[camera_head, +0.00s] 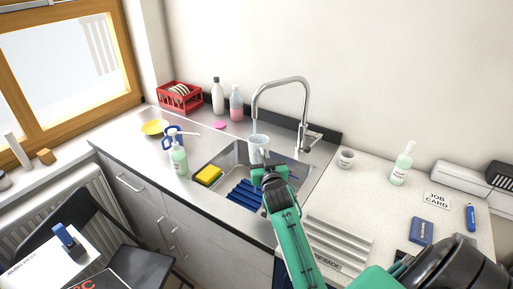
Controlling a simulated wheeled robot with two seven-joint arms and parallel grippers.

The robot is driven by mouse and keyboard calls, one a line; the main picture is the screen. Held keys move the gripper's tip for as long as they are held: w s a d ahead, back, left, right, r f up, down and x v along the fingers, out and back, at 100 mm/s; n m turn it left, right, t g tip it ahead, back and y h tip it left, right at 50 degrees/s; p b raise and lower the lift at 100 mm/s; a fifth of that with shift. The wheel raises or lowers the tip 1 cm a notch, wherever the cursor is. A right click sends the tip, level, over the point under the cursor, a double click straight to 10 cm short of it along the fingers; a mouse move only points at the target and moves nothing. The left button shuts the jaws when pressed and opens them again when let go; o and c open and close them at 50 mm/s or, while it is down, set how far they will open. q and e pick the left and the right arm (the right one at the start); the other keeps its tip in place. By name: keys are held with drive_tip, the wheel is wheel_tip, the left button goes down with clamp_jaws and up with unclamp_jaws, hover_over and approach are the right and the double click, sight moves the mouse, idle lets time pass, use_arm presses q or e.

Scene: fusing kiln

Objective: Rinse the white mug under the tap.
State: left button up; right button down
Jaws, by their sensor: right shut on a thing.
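A white mug (259,146) is over the sink (230,158), directly below the spout of the chrome tap (281,81). A pale bluish streak, which looks like running water, joins the spout and the mug. My right gripper (268,166) is shut on the mug from the near side; its fingertips are small and partly hidden. The mug looks about upright. My left gripper is out of view.
The sink holds a yellow sponge (208,175) and a blue rack (244,193). A soap bottle (178,157) stands left of it.

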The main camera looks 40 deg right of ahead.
drive_tip(key=shift+s+a+p, duration=0.35)
drive_tip(key=shift+s+a, duration=0.55)
drive_tip(key=shift+s, duration=0.2)
drive_tip(key=shift+s+a+p, duration=0.3)
drive_tip(key=shift+s+a, duration=0.6)
drive_tip(key=shift+s, duration=0.15)
drive_tip(key=shift+r, duration=0.1)
drive_tip(key=s+a+r+p, duration=0.3)
drive_tip(key=s+r+p, duration=0.1)
drive_tip(key=shift+w+a, duration=0.1)
idle(0.8)
